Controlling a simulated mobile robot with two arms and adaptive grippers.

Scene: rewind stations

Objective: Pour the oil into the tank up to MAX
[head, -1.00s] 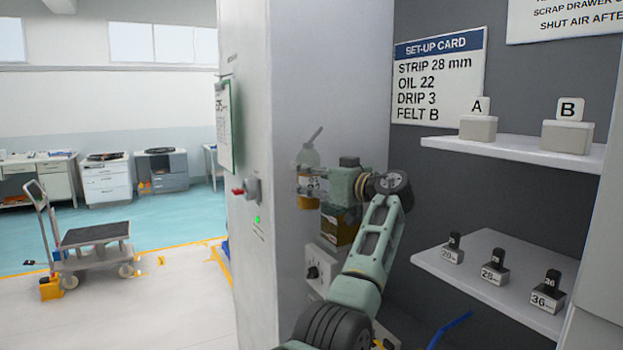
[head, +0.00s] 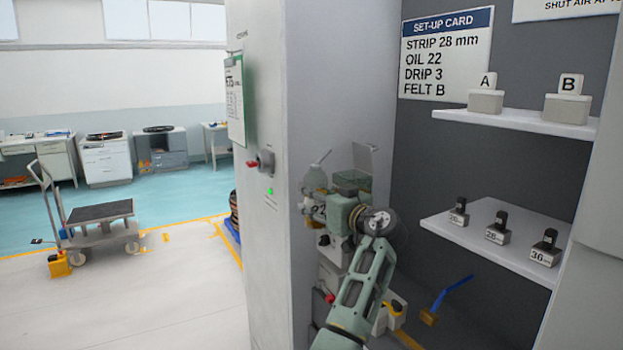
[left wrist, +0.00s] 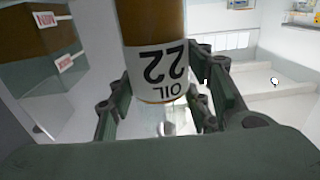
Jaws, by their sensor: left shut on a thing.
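My left gripper (head: 312,210) is shut on the oil bottle (head: 316,178), a clear bottle with brown oil and a pale spout. It looks roughly upright in the head view. In the left wrist view the bottle (left wrist: 155,65) sits between the fingers, with its "OIL 22" label upside down in the picture. The tank (head: 352,183) is a see-through box just right of the bottle, with a raised clear lid, partly hidden by my gripper. My right gripper is not in view.
The set-up card (head: 447,52) on the dark back panel reads OIL 22. A shelf (head: 470,117) bears blocks A and B; a lower shelf (head: 470,238) bears several numbered blocks. The grey cabinet wall (head: 262,100) stands left of my arm. A trolley (head: 100,212) stands on the floor.

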